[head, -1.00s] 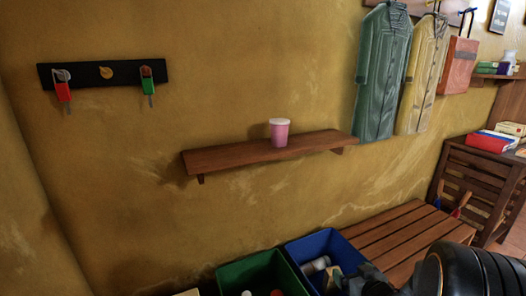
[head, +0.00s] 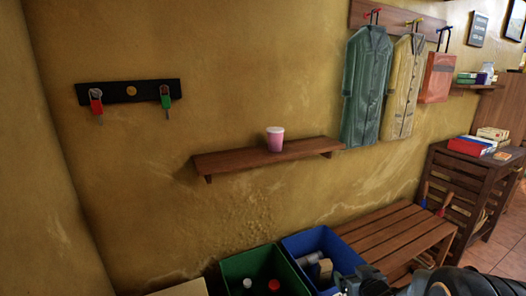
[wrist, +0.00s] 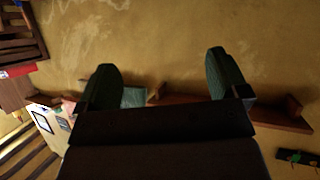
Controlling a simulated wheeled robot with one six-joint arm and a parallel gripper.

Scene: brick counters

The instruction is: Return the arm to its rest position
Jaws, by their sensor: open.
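My gripper (wrist: 163,68) is open in the wrist view, its two dark fingers spread apart with nothing held between them. The wall lies beyond the fingers, and the picture there looks turned over. In the head view only a dark part of my arm (head: 425,283) shows at the bottom right edge, in front of the blue bin (head: 318,243) and the slatted bench (head: 395,228). The rest of the arm is out of that view.
A wooden shelf (head: 230,160) on the wall carries a pink cup (head: 275,141). A green bin (head: 240,266) stands beside the blue one. A key rack (head: 130,91) hangs at left; a green coat (head: 367,85) and a yellow coat (head: 402,85) hang at right.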

